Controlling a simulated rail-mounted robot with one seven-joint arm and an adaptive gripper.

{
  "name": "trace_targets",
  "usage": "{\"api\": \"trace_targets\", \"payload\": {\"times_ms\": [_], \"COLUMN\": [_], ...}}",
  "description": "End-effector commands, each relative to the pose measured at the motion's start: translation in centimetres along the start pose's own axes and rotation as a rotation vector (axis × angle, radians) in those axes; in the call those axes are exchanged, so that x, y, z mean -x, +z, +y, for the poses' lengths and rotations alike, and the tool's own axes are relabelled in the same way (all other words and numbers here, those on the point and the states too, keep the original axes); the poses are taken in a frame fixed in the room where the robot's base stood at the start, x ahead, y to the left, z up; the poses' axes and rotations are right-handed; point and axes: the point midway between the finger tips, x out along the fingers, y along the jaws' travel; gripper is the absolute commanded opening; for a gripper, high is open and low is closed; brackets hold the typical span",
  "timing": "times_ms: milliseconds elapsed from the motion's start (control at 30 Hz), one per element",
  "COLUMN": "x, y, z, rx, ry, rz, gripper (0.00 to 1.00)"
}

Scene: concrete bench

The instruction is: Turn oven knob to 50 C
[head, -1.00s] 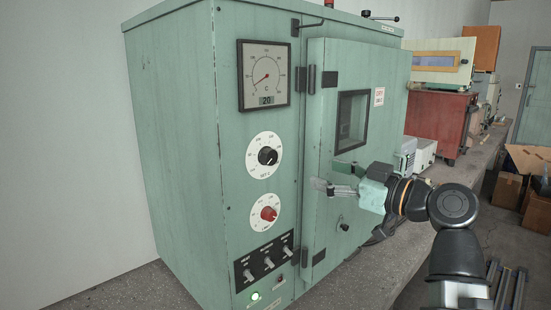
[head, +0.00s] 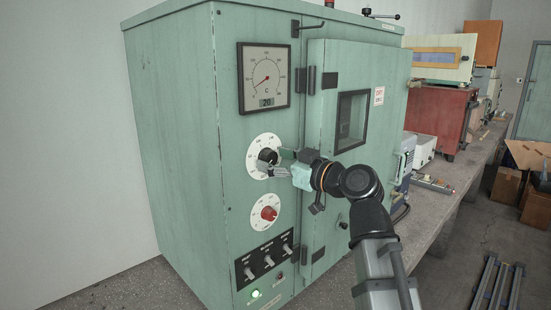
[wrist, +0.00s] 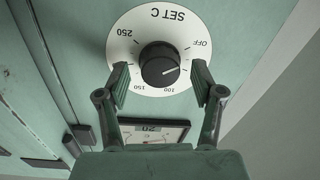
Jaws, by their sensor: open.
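The black oven knob (head: 267,157) sits on a white "SET C" dial (head: 258,142) on the green oven's front. In the wrist view the knob (wrist: 158,64) stands between my gripper's (wrist: 160,78) two fingers, with a gap visible on both sides. The dial appears upside down there, with OFF at upper right, 100 and 150 at the bottom and 250 at upper left. The knob's pale line slants toward the right, to the side between OFF and 100; a finger covers the dial edge there. My gripper (head: 278,164) is open and in front of the knob in the head view.
A red knob (head: 269,213) on a second dial is just below, with several switches (head: 268,262) and a lit green lamp under it. The gauge (head: 264,77) above reads 20 on its display. The oven door with its window (head: 351,120) is to the right.

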Motion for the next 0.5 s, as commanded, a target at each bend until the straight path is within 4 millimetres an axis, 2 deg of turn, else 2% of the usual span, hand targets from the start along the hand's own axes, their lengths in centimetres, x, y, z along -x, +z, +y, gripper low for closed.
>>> {"api": "trace_targets", "payload": {"times_ms": [300, 333, 400, 500], "x": [-0.28, -0.27, -0.26, -0.27], "y": [0.05, 0.05, 0.05, 0.04], "z": [0.0, 0.0, 0.0, 0.0], "rx": [0.0, 0.0, 0.0, 0.0], "ry": [0.0, 0.0, 0.0, 0.0], "rz": [-0.001, -0.001, -0.001, 0.0], "gripper": [0.67, 0.63, 0.39, 0.07]}}
